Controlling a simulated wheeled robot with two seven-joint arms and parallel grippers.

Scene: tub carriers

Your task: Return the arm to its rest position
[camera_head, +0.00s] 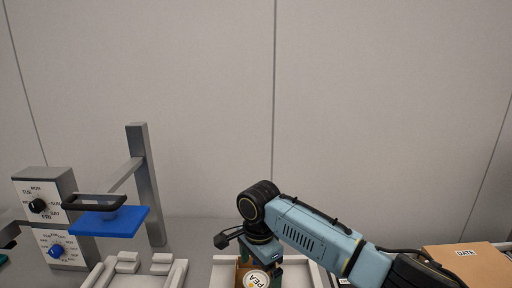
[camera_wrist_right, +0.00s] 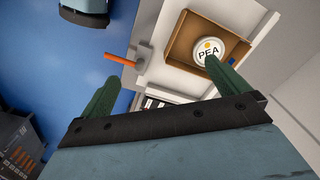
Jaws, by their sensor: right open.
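My right arm comes in from the right in the head view, with its gripper (camera_wrist_right: 163,88) pointing down at the front centre. In the right wrist view its two green fingers are spread wide with nothing between them. A round white lid marked PEA (camera_wrist_right: 207,50) sits in a brown open carrier (camera_wrist_right: 178,48); one fingertip overlaps the lid's lower edge in the picture. Whether it touches cannot be told. In the head view the PEA lid (camera_head: 257,280) shows just below the gripper, partly cut off by the frame. My left gripper is not clearly in view.
At left stand a grey dial box (camera_head: 45,180) and a grey post (camera_head: 147,185) beside a blue plate with a black handle (camera_head: 110,221). A white fixture (camera_head: 175,272) is at front. A cardboard box marked DATE (camera_head: 465,262) is at right. Space above is open.

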